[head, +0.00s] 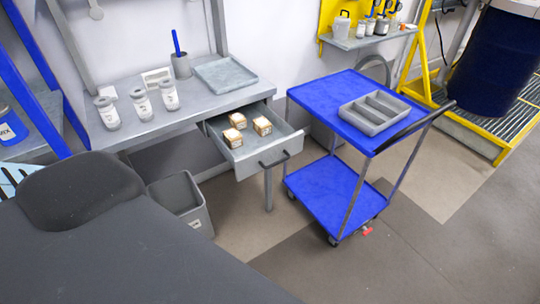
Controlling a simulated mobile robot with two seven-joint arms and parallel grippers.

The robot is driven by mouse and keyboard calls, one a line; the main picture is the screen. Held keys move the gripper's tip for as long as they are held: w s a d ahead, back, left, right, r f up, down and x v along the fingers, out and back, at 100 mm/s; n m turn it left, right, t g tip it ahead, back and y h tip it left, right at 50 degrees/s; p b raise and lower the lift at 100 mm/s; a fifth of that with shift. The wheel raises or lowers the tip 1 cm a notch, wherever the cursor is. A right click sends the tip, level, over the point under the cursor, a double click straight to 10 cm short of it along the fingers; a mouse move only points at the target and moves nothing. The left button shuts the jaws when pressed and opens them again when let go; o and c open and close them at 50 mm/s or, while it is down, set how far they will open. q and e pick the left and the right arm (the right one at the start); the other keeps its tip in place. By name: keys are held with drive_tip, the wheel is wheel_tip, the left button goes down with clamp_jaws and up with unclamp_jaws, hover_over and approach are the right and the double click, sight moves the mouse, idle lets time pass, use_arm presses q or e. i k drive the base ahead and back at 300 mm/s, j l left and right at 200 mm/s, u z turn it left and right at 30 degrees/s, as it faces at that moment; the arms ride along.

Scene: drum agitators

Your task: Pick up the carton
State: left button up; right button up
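Three small tan cartons with whitish tops lie in the open drawer of the grey desk: one at the back (238,121), one at the front left (233,138) and one at the right (262,126). The frame does not show which one the task means. The drawer (286,140) is pulled out towards the front, with a dark handle on its front. Neither of my grippers is in view.
The desk (200,101) bears several white jars, a pen cup (181,66) and a grey tray (225,73). A blue cart (330,92) with a compartment tray (374,113) stands right of the drawer. A grey bin (182,201) stands below. The floor in front right is clear.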

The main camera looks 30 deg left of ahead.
sight(233, 137)
drive_tip(key=u, duration=1.55)
drive_tip(key=i+j+u, duration=0.15)
drive_tip(key=i+j, duration=0.3)
drive_tip(key=k+l, duration=0.1)
drive_tip(key=l, duration=0.9)
drive_tip(key=k+l, duration=0.15)
drive_tip(key=l, duration=0.35)
